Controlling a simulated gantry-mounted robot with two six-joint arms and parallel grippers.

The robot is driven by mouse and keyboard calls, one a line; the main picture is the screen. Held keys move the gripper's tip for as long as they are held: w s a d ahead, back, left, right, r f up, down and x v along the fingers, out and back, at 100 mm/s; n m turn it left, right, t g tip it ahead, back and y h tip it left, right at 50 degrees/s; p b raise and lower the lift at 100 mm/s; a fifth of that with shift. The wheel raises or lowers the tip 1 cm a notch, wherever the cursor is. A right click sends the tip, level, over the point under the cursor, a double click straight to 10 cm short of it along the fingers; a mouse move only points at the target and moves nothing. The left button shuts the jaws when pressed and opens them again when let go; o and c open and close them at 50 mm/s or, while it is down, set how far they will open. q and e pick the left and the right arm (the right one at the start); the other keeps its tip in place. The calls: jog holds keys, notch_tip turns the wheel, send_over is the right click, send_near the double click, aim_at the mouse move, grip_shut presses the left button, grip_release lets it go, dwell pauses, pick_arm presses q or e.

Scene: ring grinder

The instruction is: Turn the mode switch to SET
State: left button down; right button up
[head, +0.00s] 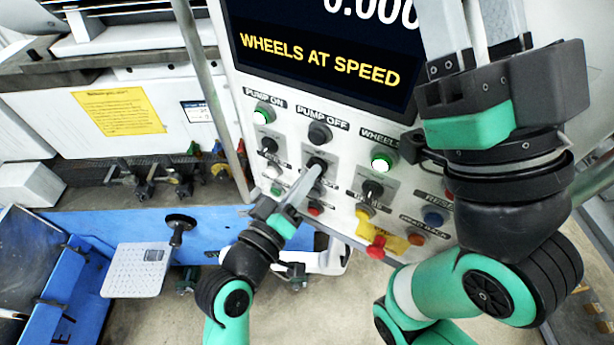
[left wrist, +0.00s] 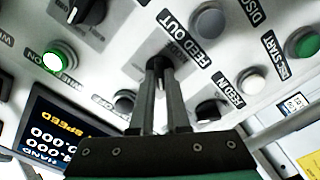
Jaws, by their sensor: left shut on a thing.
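What looks like the mode switch is a black rotary knob (head: 316,162) in the middle of the control panel, below the PUMP OFF button. My left gripper (head: 313,176) is shut on this knob from below. In the left wrist view the fingers (left wrist: 160,82) close around the black knob (left wrist: 157,65), which they partly hide. My right gripper (head: 475,25) is at the upper right, in front of the panel and screen. Its fingertips run out of the picture, so its opening is unclear.
The screen (head: 320,50) reads WHEELS AT SPEED. Other black knobs stand left (head: 269,145) and right (head: 372,190) of the held one. A lit green wheels button (head: 383,161) and a red knob on a yellow plate (head: 376,247) are close by. A blue machine bed (head: 215,225) lies left.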

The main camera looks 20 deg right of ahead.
pick_arm(q)
jog(key=shift+m+b, duration=3.1)
jog(key=shift+m, duration=1.6)
jog(key=c, duration=0.9)
grip_release()
